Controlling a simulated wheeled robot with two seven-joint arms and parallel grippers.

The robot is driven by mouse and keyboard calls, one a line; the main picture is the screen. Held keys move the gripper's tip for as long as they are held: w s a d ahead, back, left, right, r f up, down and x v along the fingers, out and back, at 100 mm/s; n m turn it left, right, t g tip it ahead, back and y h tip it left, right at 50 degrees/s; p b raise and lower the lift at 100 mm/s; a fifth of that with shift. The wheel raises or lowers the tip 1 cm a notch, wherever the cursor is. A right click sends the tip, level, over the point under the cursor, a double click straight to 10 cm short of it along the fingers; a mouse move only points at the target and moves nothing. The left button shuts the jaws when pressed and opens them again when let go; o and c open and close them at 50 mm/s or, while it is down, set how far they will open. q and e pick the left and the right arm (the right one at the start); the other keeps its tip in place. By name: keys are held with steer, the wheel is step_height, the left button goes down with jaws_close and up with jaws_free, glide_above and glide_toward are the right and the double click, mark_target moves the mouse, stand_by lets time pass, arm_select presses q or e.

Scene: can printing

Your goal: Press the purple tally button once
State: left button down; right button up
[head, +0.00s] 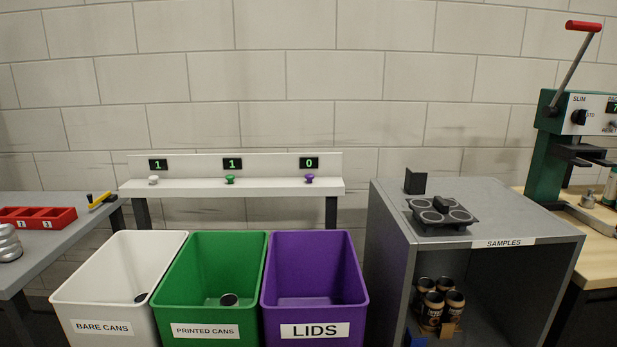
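The purple tally button (309,178) is a small mushroom-shaped knob on the right part of a white shelf (260,188) against the wall. The display (309,163) above it reads 0. A green button (230,180) sits at the middle of the shelf under a display (232,163) reading 1. A white button (153,180) sits at the left under a display (158,165) reading 1. Neither of my grippers shows in the head view.
White, green and purple bins (357,270) stand below and in front of the shelf. A grey samples cabinet (540,222) stands right, holding several cans (432,311). A green press (549,150) is far right. A red tray (38,217) lies on the left table.

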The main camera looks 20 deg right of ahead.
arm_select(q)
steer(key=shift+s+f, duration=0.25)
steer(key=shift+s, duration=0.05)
